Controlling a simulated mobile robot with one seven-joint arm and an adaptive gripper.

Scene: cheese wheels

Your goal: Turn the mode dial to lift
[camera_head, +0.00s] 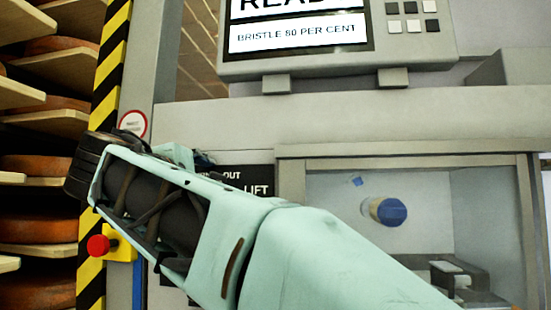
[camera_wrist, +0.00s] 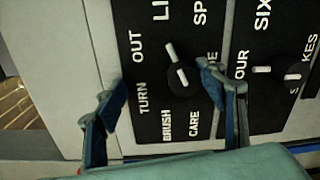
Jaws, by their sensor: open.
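The mode dial (camera_wrist: 179,77) is a round black knob with a pale bar, on a black panel (camera_wrist: 150,60) in the wrist view. The bar slants, its upper end toward the partly cut-off "LI" label and its lower end away from it; I cannot tell which end points. The labels "OUT", "TURN", "BRUSH" and "CARE" surround it. My gripper (camera_wrist: 157,82) is open, one finger on each side of the dial, with no visible contact. In the head view, my arm hides most of the panel (camera_head: 245,178), where "LIFT" shows; the dial and fingers are hidden.
In the head view, a screen (camera_head: 300,35) reads "BRISTLE 80 PER CENT". A red button (camera_head: 98,245) and striped post (camera_head: 108,70) stand left, beside shelved cheese wheels (camera_head: 40,168).

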